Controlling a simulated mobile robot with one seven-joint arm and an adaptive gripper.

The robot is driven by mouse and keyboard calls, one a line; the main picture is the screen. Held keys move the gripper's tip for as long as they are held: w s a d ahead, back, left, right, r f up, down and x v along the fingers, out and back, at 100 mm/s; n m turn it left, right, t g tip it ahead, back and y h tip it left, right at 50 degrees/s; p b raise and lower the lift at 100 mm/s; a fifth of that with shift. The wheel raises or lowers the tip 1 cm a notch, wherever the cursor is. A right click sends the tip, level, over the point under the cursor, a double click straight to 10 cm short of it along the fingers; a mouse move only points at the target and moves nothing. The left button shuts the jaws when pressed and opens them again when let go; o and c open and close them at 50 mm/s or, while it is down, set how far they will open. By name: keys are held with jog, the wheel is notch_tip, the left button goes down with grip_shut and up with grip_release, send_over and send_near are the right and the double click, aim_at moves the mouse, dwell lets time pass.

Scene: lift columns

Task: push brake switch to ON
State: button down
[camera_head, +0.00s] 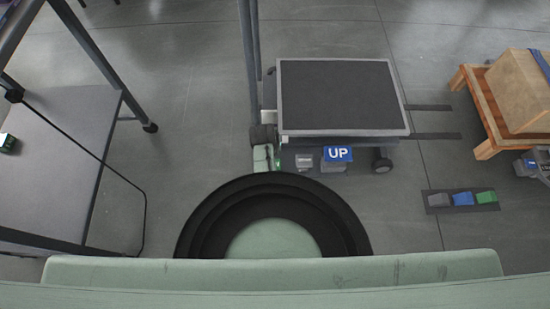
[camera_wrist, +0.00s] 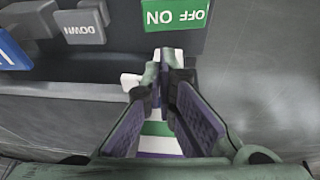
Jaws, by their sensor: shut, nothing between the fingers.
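The green brake switch (camera_wrist: 175,14) is at the top of the wrist view, with ON at its left and OFF at its right, both upside down. I cannot tell which side is pressed. My gripper (camera_wrist: 163,66) is shut and empty. Its fingertips are just below the switch in the picture, near the ON half; I cannot tell whether they touch it. In the head view, a small patch of green (camera_head: 277,168) shows at the lower left of the lift cart (camera_head: 340,95); the switch itself is too small to read there.
The grey DOWN pedal (camera_wrist: 82,27) is left of the switch, and a blue pedal (camera_wrist: 10,52) is farther left. The blue UP pedal (camera_head: 338,154) shows in the head view. A pedal strip (camera_head: 462,209) and a wooden pallet with a box (camera_head: 520,90) are at right.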

jog(key=b, duration=0.1)
send_near(280, 161)
jog(key=w+f, duration=0.1)
jog(key=f, duration=0.1)
jog(key=a+f, duration=0.1)
jog(key=w+f, duration=0.1)
jog(key=f, duration=0.1)
jog(key=shift+w+a+f, duration=0.2)
jog(key=shift+w+f, duration=0.1)
jog(key=shift+d+f, duration=0.1)
jog(key=shift+f, duration=0.4)
jog(key=shift+d+f+y, duration=0.25)
jog(key=shift+d+y, duration=0.25)
jog(key=shift+y, duration=0.5)
jog(key=shift+d+f+y, duration=0.2)
jog(key=shift+f+y, duration=0.05)
jog(key=shift+y, duration=0.15)
jog(key=shift+d+f+b, duration=0.3)
jog(key=shift+d+f, duration=0.15)
jog(key=shift+d, duration=0.05)
